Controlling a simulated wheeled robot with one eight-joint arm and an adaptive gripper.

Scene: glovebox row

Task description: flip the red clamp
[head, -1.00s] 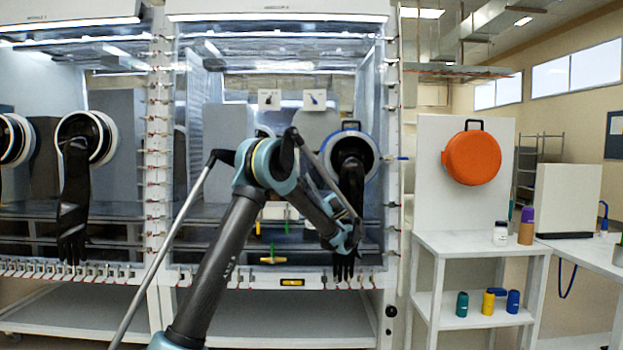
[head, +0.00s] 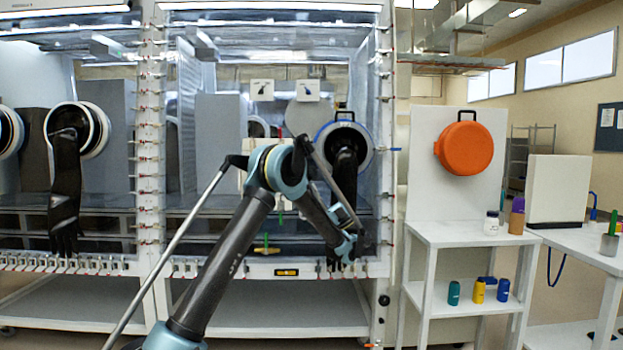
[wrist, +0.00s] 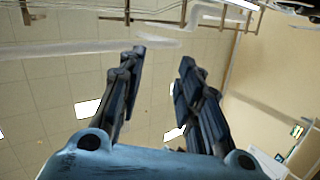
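Several small clamps with red tips line the glovebox posts. Some are on the right post (head: 384,98), others on the post between the two boxes (head: 158,142). I cannot tell which one is the red clamp of the task. My gripper (wrist: 162,58) shows in the wrist view with its two dark fingers apart and nothing between them. Ceiling panels and lights fill the background there, and no clamp is visible. In the head view my arm bends down in front of the right glovebox window, and the gripper fingers cannot be made out against the dark glove.
A black glove (head: 343,175) hangs from the right port; another glove (head: 64,190) hangs at the left. An orange round case (head: 464,148) is on a white panel. Below it a white shelf (head: 465,236) holds small bottles. A white counter (head: 590,248) stands right.

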